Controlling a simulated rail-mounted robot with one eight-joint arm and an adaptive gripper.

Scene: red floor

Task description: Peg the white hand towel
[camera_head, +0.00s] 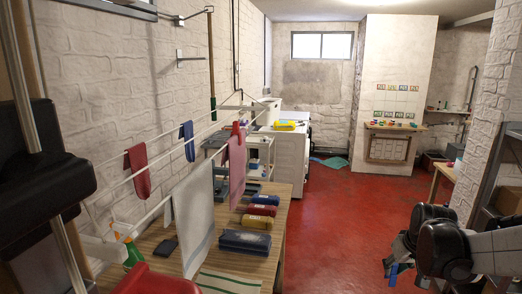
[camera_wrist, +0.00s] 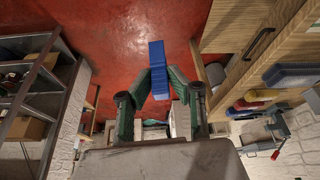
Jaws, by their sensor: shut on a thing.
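The white hand towel (camera_head: 196,215) hangs over a rail of the white drying rack (camera_head: 122,183), at the left of the head view. My gripper (camera_head: 392,262) is at the lower right of the head view, over the red floor, well apart from the towel. In the wrist view my gripper (camera_wrist: 160,82) is shut on a blue peg (camera_wrist: 157,55), which sticks out beyond the fingertips. A red peg (camera_head: 237,128) sits on top of a dark pink towel (camera_head: 237,165) on the rack.
The wooden table (camera_head: 268,262) holds several folded bundles, a green-striped cloth (camera_head: 225,283) and a red container (camera_head: 155,283). A red sock (camera_head: 138,170) and blue sock (camera_head: 187,140) hang on the rack. Shelving (camera_wrist: 45,100) stands left in the wrist view. The middle floor is clear.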

